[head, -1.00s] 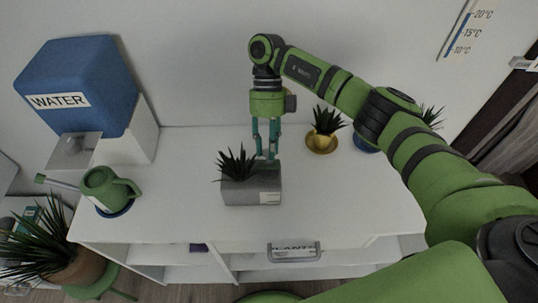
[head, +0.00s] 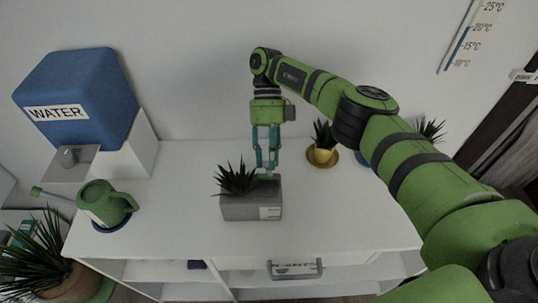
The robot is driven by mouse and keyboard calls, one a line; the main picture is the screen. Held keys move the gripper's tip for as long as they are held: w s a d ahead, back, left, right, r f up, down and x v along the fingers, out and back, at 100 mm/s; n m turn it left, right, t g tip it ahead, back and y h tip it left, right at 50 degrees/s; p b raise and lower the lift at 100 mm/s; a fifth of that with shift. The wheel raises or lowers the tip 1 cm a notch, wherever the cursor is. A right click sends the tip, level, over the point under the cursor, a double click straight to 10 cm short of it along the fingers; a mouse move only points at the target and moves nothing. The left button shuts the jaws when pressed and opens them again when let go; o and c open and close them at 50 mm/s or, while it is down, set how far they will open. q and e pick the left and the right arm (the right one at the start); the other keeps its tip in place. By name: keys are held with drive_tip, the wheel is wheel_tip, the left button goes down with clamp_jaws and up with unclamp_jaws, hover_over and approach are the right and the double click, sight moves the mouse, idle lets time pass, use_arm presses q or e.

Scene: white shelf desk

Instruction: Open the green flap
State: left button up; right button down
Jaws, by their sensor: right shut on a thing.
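My right gripper (head: 267,168) points down at the back right of a grey rectangular planter (head: 240,208). Its teal fingers are shut on a small greenish piece at the planter's back right rim. The piece is mostly hidden by the fingertips, and I cannot tell whether it is the green flap. A dark spiky plant (head: 238,178) stands in the left part of the planter, beside the fingers. The planter rests on the white desk top (head: 180,190). No other green flap is clear in this view. My left gripper is not in view.
A blue WATER tank (head: 80,90) stands at the back left. A green watering can (head: 105,203) stands in front of it.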

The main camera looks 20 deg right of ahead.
drive_tip(key=shift+s+f, duration=0.15)
drive_tip(key=c, duration=0.9)
unclamp_jaws()
drive_tip(key=shift+a, duration=0.1)
drive_tip(key=shift+r, duration=0.6)
wheel_tip(320, 180, up, 9)
drive_tip(key=shift+f, duration=0.1)
